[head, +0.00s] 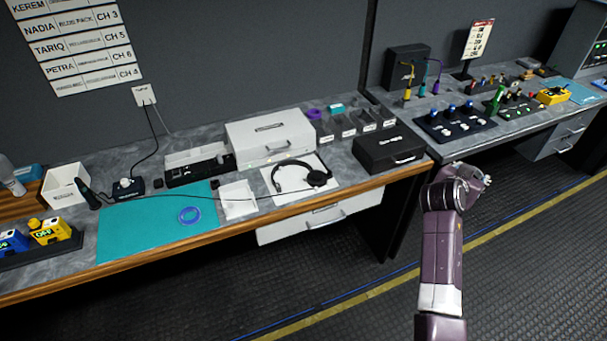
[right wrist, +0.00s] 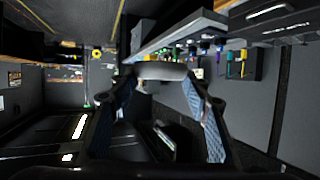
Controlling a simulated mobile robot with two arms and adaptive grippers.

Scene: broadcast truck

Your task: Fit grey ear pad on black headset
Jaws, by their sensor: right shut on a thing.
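The black headset (head: 317,178) lies on a white sheet (head: 327,165) near the front of the left bench in the head view. Its round cup is on the right of its band. My right gripper (right wrist: 162,80) is shut on a pale grey, rounded thing, apparently the grey ear pad (right wrist: 160,71), seen edge-on between the fingertips in the right wrist view. In the head view my right arm reaches up right of the bench, apart from the headset; its fingers and the pad cannot be made out there. My left gripper is not in view.
Small bins (head: 346,128) line the back. The aisle floor is clear.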

